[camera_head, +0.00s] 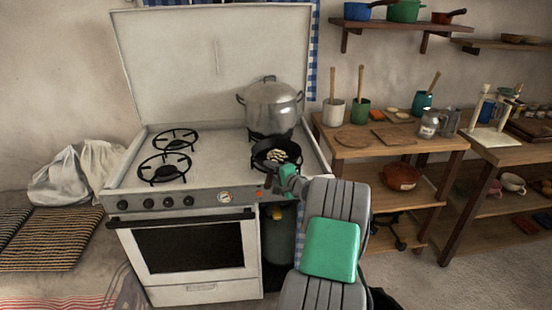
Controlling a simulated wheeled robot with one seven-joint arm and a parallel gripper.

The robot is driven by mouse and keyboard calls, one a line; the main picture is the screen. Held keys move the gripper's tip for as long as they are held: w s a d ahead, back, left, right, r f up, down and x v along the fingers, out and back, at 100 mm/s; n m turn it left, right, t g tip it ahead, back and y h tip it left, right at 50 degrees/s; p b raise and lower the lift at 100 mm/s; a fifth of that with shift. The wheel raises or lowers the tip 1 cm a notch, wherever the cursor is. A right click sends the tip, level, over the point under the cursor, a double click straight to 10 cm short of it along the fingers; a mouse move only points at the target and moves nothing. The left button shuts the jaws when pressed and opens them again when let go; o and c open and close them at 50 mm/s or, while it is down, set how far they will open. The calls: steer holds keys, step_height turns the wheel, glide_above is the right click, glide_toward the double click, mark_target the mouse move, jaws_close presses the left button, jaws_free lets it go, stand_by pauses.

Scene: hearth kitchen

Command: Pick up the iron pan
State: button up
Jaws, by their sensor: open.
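The iron pan (262,152) is black and round and sits on the front right burner of the white stove. Some pale pieces of food (277,156) lie in it. My gripper (278,178) is at the near side of the pan, by the stove's front edge, at the end of my grey and green arm. It is open. My arm and gripper cover the area where the pan's handle could be, so I cannot tell whether the fingers are around it.
A large lidded metal pot (271,102) stands right behind the pan. The left burners (170,167) are empty. The raised stove lid (200,60) stands behind. A wooden shelf table (350,149) with jars and boards is to the right.

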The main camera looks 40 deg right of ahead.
steer(key=shift+w, duration=0.1)
steer(key=shift+c, duration=0.5)
jaws_close()
stand_by(0.8)
steer(key=shift+d+r, duration=0.1)
steer(key=shift+r, duration=0.1)
